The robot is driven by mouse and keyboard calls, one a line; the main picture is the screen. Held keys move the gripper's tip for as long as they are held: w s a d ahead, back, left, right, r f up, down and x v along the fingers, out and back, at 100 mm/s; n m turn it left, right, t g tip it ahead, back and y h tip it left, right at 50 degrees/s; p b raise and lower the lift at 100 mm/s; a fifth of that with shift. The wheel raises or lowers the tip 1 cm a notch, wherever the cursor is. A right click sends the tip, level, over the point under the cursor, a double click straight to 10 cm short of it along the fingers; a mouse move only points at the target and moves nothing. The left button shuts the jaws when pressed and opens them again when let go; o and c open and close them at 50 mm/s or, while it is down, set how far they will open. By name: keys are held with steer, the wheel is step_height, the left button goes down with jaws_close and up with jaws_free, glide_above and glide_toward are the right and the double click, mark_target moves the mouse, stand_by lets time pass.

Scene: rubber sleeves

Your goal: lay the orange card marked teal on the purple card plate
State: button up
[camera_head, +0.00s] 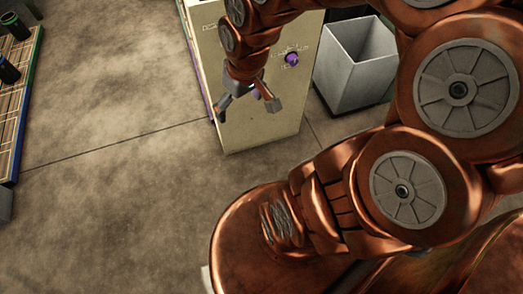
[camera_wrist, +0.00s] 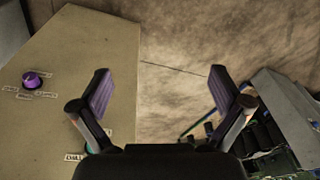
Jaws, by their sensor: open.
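My gripper (camera_head: 248,103) hangs in front of the beige cabinet in the head view, with its fingers spread. I cannot make out an orange card marked teal in either view. I cannot make out a purple card plate either; only a thin purple strip (camera_head: 203,88) shows along the cabinet's left edge.
The beige cabinet (camera_head: 268,129) carries a purple knob (camera_head: 292,58) with small labels. A pale open bin (camera_head: 343,80) stands to its right. At the far left, a low slatted surface (camera_head: 12,108) with green and blue edges holds dark cylinders. The floor between is clear.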

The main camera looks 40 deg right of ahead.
steer(key=s+a+r+g, duration=0.1)
steer(key=s+a+g, duration=0.1)
steer(key=s, duration=0.5)
steer(key=s+a+r+g, duration=0.1)
steer(key=s+a+g, duration=0.1)
steer(key=s, duration=0.6)
steer(key=shift+a+m+g+h, duration=0.3)
steer(key=shift+a+m+h, duration=0.1)
steer(key=shift+a, duration=0.25)
steer(key=shift+w+r, duration=0.1)
step_height(320, 180, up, 16)
steer(key=w+t+p, duration=0.1)
steer(key=p, duration=1.4)
steer(key=shift+r, duration=0.15)
